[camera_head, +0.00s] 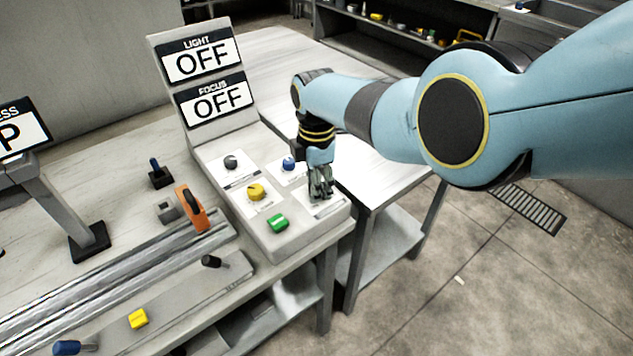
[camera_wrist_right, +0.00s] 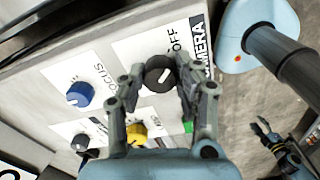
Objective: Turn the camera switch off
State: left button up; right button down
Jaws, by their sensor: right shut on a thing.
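The camera switch is a dark round knob (camera_wrist_right: 158,72) with a pale pointer mark, on a white plate by the printed words OFF and CAMERA (camera_wrist_right: 201,45) in the wrist view. My right gripper (camera_head: 320,192) is at the right side of the sloping control panel (camera_head: 292,240) and hides the knob in the head view. In the wrist view its two fingers (camera_wrist_right: 158,84) are around the knob, one on each side, shut on it. A dark gripper on a blue arm, seemingly my left one (camera_wrist_right: 266,138), shows small at the right of the wrist view; its jaws are unclear.
Two signs read LIGHT OFF (camera_head: 199,61) and FOCUS OFF (camera_head: 214,99).

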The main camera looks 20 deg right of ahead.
dwell(0.3)
jog(key=c, duration=0.9)
grip_release()
jog(key=shift+c, duration=0.2)
jog(key=shift+r, duration=0.1)
notch_tip(320, 180, up, 12)
